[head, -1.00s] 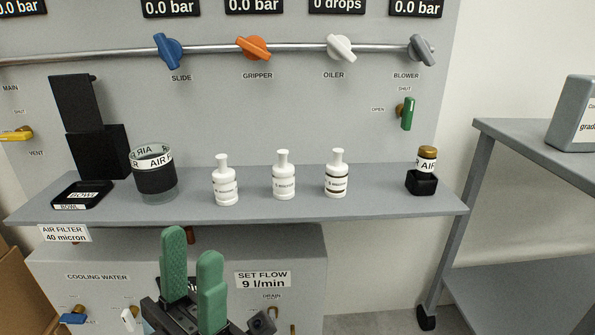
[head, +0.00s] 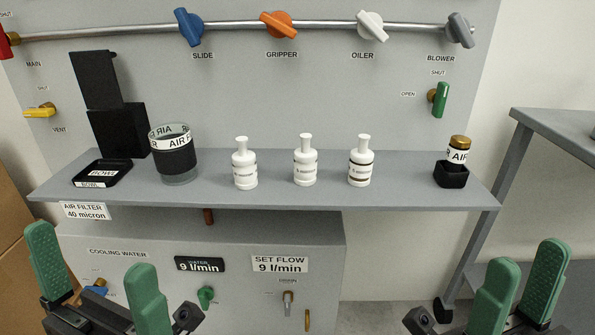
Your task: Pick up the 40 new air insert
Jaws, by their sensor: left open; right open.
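Three white bottle-shaped inserts stand upright on the grey shelf: a left one (head: 245,168), a middle one (head: 305,164) and a right one (head: 360,164). Each has a printed band, too small to read, so I cannot tell which is the 40 one. The bands differ in shade, darkest on the right one. A label on the shelf edge (head: 86,211) reads "AIR FILTER 40 micron". My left gripper (head: 95,268) is open and empty, low at the left, in front of the shelf. My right gripper (head: 521,275) is open and empty, low at the right. Neither touches an insert.
The shelf (head: 405,195) also bears a black BOWL tray (head: 125,172), a clear bowl with a black band (head: 174,158), and a brass-topped part in a black holder (head: 451,175). Valve handles line the panel above. A grey side table (head: 560,130) stands at the right.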

